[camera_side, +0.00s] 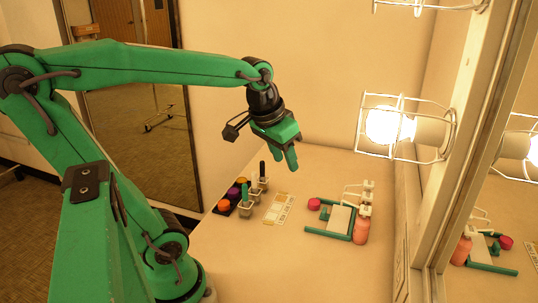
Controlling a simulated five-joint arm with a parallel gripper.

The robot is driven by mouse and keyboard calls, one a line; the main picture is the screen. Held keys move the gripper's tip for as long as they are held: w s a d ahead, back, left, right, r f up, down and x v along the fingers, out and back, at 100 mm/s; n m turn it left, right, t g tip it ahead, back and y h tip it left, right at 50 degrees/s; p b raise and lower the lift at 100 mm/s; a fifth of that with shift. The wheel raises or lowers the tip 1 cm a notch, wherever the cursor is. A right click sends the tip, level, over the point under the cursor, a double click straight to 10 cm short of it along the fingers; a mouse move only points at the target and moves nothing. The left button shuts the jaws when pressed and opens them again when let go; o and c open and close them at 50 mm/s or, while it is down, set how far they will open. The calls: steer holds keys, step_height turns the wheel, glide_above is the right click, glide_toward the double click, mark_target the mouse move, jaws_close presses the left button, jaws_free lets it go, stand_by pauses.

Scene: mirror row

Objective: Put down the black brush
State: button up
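A dark upright handle, which looks like the black brush (262,168), stands in a small pale cup (263,184) at the back of the row on the counter. My gripper (287,166) hangs above the counter, up and to the right of that cup in the picture, with its green fingers pointing down. The fingers look close together, and I cannot tell whether there is a gap between them. I see nothing held between them.
A green-handled brush (244,191) stands in a nearer cup. Beside the cups is a dark tray with orange and purple pots (224,204). A pale card (279,207) lies to the right. The front counter is clear.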

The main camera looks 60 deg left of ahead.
steer(key=s+d+f+m+t, duration=0.1)
steer(key=s+d+f+m, duration=0.1)
steer(key=s+d, duration=0.3)
steer(key=shift+s+d+h, duration=0.4)
stand_by(0.9)
